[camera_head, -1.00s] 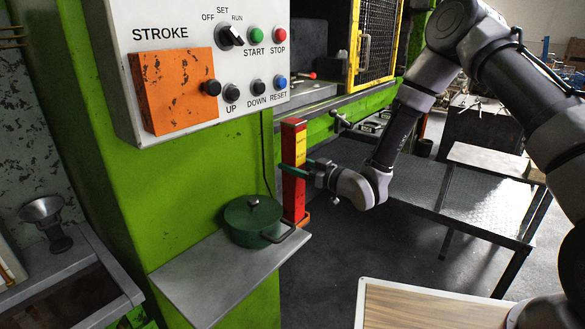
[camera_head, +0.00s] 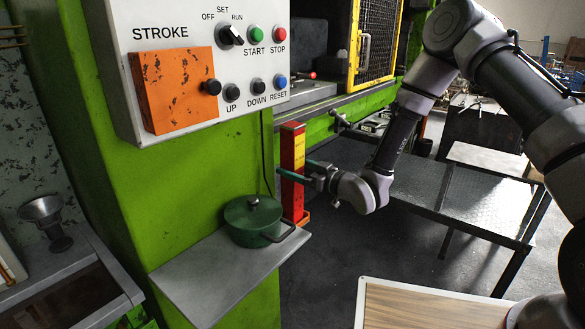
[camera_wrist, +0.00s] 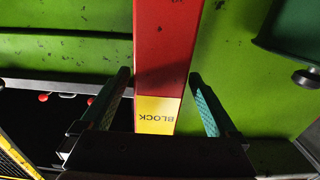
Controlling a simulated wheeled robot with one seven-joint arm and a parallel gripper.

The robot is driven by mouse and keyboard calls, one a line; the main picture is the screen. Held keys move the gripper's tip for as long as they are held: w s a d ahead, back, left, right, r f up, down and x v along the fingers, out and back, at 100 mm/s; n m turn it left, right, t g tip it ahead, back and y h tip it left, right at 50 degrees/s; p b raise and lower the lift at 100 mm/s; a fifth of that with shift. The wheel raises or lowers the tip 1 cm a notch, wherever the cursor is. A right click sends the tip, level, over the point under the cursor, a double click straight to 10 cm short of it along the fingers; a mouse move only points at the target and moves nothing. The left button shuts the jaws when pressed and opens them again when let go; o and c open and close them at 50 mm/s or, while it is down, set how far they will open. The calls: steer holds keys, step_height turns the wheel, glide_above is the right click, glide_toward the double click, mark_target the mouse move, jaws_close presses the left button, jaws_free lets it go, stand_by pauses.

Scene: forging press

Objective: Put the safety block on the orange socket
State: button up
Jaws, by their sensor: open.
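The safety block, a tall red post (camera_head: 291,196) with a yellow label, stands upright beside the green press column in the head view. Its foot is at the orange socket (camera_head: 305,217), low behind the pot; I cannot tell exactly how it is seated. In the wrist view the block (camera_wrist: 163,45) runs between my fingers, its yellow part reading BLOCK upside down. My gripper (camera_wrist: 159,75) is open, with one green-padded finger on each side of the block and visible gaps. In the head view my gripper (camera_head: 298,168) reaches the block's middle from the right. The socket is not clear in the wrist view.
A green lidded pot (camera_head: 252,220) sits on a grey shelf (camera_head: 215,275) just left of the block. The control panel (camera_head: 200,70) is above left. A yellow-framed mesh guard (camera_head: 378,45) and a metal table (camera_head: 455,195) lie to the right.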

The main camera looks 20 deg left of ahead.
steer(key=v, duration=1.1)
steer(key=w+d+r+m+t+h, duration=0.25)
steer(key=w+d+r+h, duration=0.45)
steer(key=w+d, duration=0.35)
steer(key=d+r+m+h, duration=0.55)
steer(key=d+r, duration=0.45)
steer(key=d, duration=0.4)
steer(key=s+d+r+m+h, duration=0.3)
steer(key=s+d+r+m, duration=0.3)
steer(key=s+d+r, duration=0.45)
steer(key=s+r+m+g+y, duration=0.1)
steer(key=s+r+m+g, duration=0.1)
steer(key=s, duration=1.2)
steer(key=shift+r+m, duration=0.5)
steer(key=shift+m, duration=0.4)
